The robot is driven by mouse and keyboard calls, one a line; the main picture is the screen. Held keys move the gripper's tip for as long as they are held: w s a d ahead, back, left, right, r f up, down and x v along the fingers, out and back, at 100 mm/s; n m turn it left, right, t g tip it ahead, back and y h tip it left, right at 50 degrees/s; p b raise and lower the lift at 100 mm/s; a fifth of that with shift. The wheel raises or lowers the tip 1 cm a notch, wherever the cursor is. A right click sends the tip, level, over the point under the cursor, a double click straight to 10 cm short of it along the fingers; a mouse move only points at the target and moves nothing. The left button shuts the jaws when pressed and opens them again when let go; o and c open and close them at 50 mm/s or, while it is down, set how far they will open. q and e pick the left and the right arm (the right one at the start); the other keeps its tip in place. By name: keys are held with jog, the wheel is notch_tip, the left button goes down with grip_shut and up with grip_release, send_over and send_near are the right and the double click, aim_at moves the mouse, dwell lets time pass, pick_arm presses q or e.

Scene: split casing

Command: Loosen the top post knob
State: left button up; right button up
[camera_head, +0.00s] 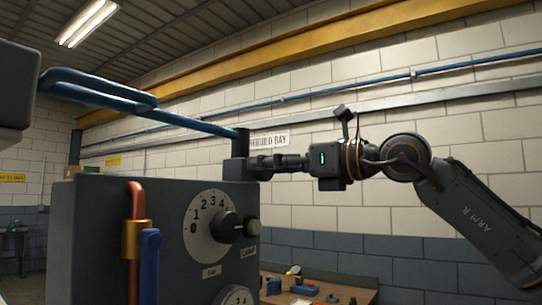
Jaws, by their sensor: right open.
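The grey split casing (92,225) stands at the left and centre. At its top right corner is a dark upright post (241,142), which I take for the top post knob; a blue bar (190,122) runs to it from the left. My right gripper (262,164) comes in from the right, level, with its fingertips at the lower part of the post. It is open. I cannot tell whether the fingers touch the post or sit around it. My left gripper is not in view.
The casing front has a numbered dial (204,218) with black knobs, a red pipe (135,200) with a brass collar, and a blue lever (149,265). A bench (330,282) with small parts stands behind. A dark block (15,80) fills the upper left edge.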

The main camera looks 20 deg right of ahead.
jog(key=shift+w+a, duration=0.2)
jog(key=c, duration=1.1)
jog(key=shift+c, duration=0.2)
jog(key=shift+n, duration=0.3)
jog(key=shift+s+a+f+n+p, duration=0.1)
jog(key=shift+n+p, duration=0.15)
jog(key=shift+n, duration=3.95)
jog(key=shift+s+a+f+n+p, duration=0.1)
jog(key=shift+n+p, duration=0.15)
jog(key=shift+n, duration=3.95)
